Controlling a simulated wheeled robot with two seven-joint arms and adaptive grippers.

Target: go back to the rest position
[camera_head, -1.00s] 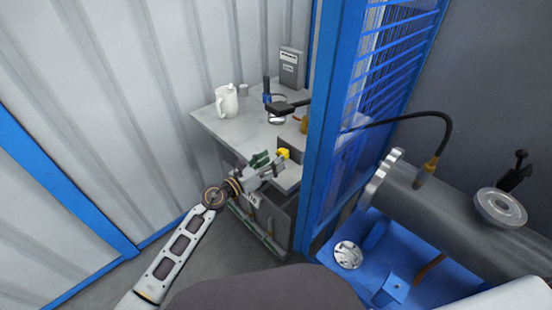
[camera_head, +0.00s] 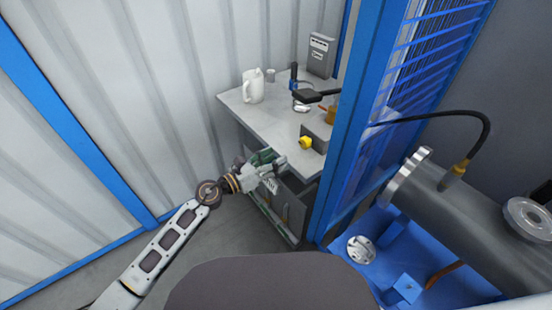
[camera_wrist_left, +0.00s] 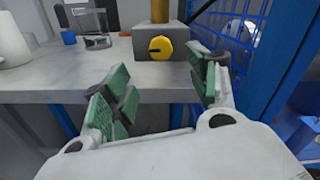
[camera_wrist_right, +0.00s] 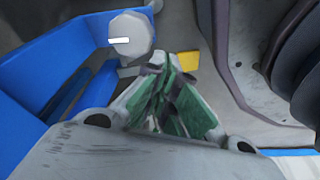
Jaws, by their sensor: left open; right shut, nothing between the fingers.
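My left gripper (camera_head: 271,160) is open and empty in front of the grey table's (camera_head: 262,119) near edge. In the left wrist view its green-padded fingers (camera_wrist_left: 155,84) stand wide apart, with a grey box (camera_wrist_left: 184,43) and its yellow knob (camera_wrist_left: 160,49) beyond them, apart from the fingers. The knob (camera_head: 305,142) also shows in the head view. My right gripper (camera_wrist_right: 168,92) shows only in the right wrist view, its green pads together with nothing held. The right arm is not clearly seen in the head view.
A white jug (camera_head: 253,87) and a glass (camera_head: 301,106) stand on the table. A blue post (camera_head: 350,130) with mesh rises to its right. A grey flanged shell (camera_head: 440,205) lies over a blue stand (camera_head: 400,262). Open floor (camera_head: 225,235) lies left of the table.

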